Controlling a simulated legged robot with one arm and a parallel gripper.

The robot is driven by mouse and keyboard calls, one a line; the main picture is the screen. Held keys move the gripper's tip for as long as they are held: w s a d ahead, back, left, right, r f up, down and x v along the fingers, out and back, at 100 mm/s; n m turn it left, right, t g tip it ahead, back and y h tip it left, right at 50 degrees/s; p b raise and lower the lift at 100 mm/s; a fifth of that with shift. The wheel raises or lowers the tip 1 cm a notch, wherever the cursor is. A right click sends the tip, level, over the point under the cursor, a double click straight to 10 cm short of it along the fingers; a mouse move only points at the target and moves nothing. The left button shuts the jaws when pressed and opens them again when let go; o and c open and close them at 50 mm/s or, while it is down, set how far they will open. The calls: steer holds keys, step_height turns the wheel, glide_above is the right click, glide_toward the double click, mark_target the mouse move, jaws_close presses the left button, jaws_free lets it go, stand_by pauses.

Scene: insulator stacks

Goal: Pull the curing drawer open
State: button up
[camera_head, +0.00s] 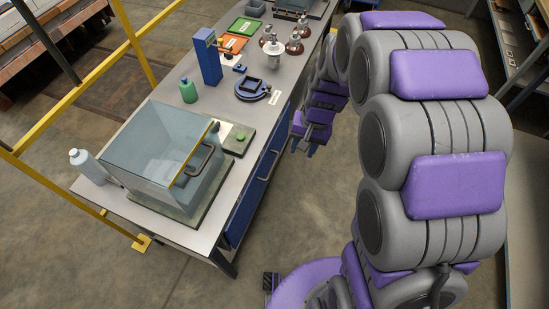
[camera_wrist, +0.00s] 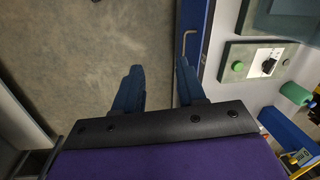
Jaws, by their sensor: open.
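The blue drawer front (camera_head: 245,203) is in the side of the grey workbench, below its top, and looks closed. Its grey bar handle (camera_head: 269,165) sticks out from the front. In the wrist view the blue front (camera_wrist: 207,38) runs along the right of my fingers, and a thin bar handle (camera_wrist: 185,42) stands out from it just beyond the right fingertip. My gripper (camera_wrist: 157,68) is open with nothing between its two blue fingers. In the head view my gripper (camera_head: 301,145) is beside the bench, apart from the handle. I cannot read any drawer label.
A glass-walled box (camera_head: 150,150) stands on the bench's near end, with a white bottle (camera_head: 84,163) beside it. A green bottle (camera_head: 188,91), a blue post (camera_head: 207,57) and insulators (camera_head: 275,54) stand farther back. Bare floor (camera_wrist: 75,50) lies beside the bench.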

steer(key=w+a+f+m+p, duration=0.1)
steer(key=w+a+f+p, duration=0.2)
steer(key=w+f, duration=0.55)
steer(key=m+t+p, duration=0.1)
glide_toward(274, 164)
steer(key=f, duration=0.2)
steer(key=a+f+b, duration=0.1)
steer(key=f, duration=0.2)
steer(key=f+b, duration=0.1)
steer(key=f, duration=0.2)
steer(key=shift+w+a, duration=0.2)
steer(key=shift+w, duration=0.05)
steer(key=shift+c, duration=0.5)
jaws_close()
